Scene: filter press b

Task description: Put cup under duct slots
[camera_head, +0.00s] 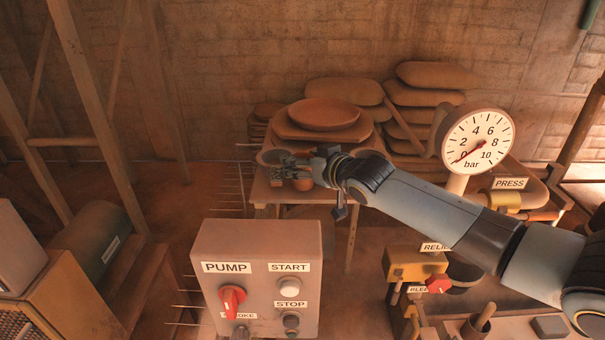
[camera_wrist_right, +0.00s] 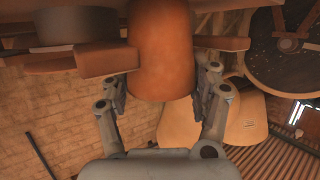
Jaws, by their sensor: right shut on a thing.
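My right gripper (camera_head: 288,164) reaches in from the right to a small wooden table in the head view. It is shut on a terracotta-brown cup (camera_wrist_right: 161,50), which shows large between the two fingers in the right wrist view (camera_wrist_right: 163,88). In the head view only a small part of the cup (camera_head: 301,184) shows below the gripper, at the table's front. I cannot tell whether the cup touches the table. I cannot make out the duct slots clearly in either view. My left gripper is not in view.
The wooden table (camera_head: 262,191) stands behind the grey pump control box (camera_head: 255,245). A wide clay dish (camera_head: 323,113) and stacked sacks (camera_head: 422,75) lie behind it. The pressure gauge (camera_head: 478,139) stands to the right.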

